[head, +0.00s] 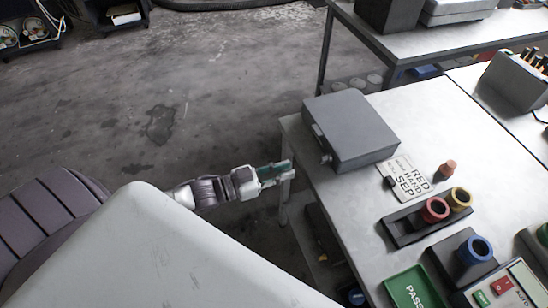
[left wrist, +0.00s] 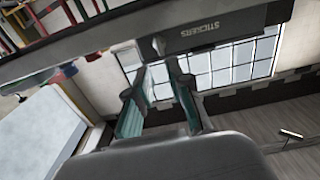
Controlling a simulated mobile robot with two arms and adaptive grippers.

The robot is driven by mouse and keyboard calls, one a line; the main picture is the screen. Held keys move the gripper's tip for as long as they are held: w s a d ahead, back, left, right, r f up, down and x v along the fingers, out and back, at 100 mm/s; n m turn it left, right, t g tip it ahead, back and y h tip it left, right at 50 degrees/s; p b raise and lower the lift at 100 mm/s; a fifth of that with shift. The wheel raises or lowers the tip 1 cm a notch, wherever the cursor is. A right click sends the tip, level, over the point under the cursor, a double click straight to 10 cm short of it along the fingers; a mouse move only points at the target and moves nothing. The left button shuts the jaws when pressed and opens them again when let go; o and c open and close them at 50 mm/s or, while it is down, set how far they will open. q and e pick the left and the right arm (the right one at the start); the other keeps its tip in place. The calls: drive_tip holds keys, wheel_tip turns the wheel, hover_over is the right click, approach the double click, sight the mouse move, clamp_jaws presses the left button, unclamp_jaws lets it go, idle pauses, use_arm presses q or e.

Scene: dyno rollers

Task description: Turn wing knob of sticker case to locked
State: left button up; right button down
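How the wings are turned is too small to tell. My left gripper (head: 288,170) is left of the case, short of the knob. In the left wrist view its teal-padded fingers (left wrist: 157,72) are apart with nothing between them. My right gripper is out of view.
A lettered card (head: 408,178) lies right of the case on the table (head: 345,205). The floor left of the table is open.

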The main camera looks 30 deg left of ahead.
use_arm(q)
drive_tip(key=v, duration=0.2)
drive_tip(key=shift+s+a, duration=0.2)
drive_tip(key=shift+s, duration=0.05)
idle(0.3)
drive_tip(key=s+a+f+n+g+y, duration=0.1)
drive_tip(key=s+a+f+y, duration=0.15)
drive_tip(key=f, duration=0.65)
drive_tip(key=s+a+f+n+g+y, duration=0.2)
drive_tip(key=a+f+y, duration=0.15)
drive_tip(key=f, duration=0.65)
drive_tip(key=s+a+f+n+g+y, duration=0.1)
drive_tip(key=s+a+f+y, duration=0.15)
drive_tip(key=f, duration=0.65)
drive_tip(key=s+d+f+g, duration=0.2)
drive_tip(key=s+f, duration=0.3)
drive_tip(key=s, duration=0.4)
drive_tip(key=s+d+f+g+y, duration=0.1)
drive_tip(key=s+d+f+g, duration=0.2)
drive_tip(key=s+f, duration=0.3)
drive_tip(key=s+d+f+n+g+y, duration=0.1)
drive_tip(key=s+d+f+g, duration=0.2)
drive_tip(key=s+f, duration=0.3)
drive_tip(key=s+g, duration=0.1)
drive_tip(key=s, duration=0.4)
drive_tip(key=shift+s+d+f, duration=0.15)
drive_tip(key=shift+s+d, duration=0.1)
drive_tip(key=shift+s, duration=0.1)
drive_tip(key=shift+y, duration=0.25)
